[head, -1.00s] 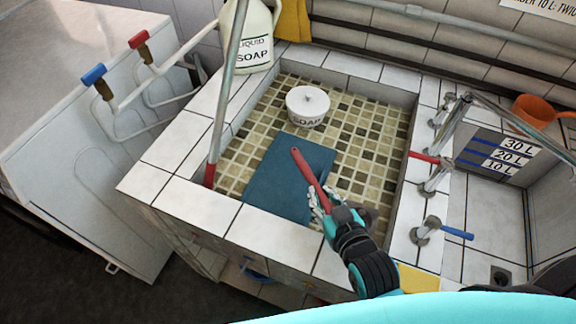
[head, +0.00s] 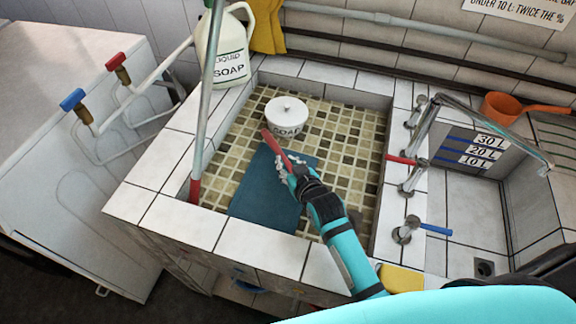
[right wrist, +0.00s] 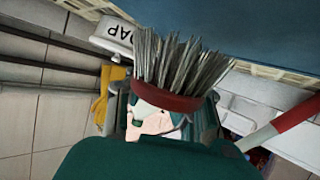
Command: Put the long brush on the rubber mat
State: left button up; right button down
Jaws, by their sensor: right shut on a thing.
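Grey bristles (right wrist: 172,60) on a red base show in the right wrist view. My right gripper (head: 284,168) is shut on it, over the far right part of the blue-teal rubber mat (head: 258,196). The mat lies flat on the tiled sink floor. It also shows at the top of the right wrist view (right wrist: 240,18). The bristles point toward it there; I cannot tell whether they touch. My left gripper is not in view.
A white soap bowl (head: 287,116) stands just beyond the brush's tip. A grey pole with a red end (head: 195,188) stands in the sink's left side. A soap jug (head: 228,65) is on the back-left rim. Taps (head: 410,178) line the right rim.

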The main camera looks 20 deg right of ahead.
jog(key=shift+f, duration=0.7)
jog(key=shift+f, duration=0.4)
jog(key=c, duration=1.3)
grip_release()
jog(key=shift+o, duration=0.2)
jog(key=shift+r, duration=0.2)
jog(key=v, duration=1.2)
jog(key=shift+r, duration=0.2)
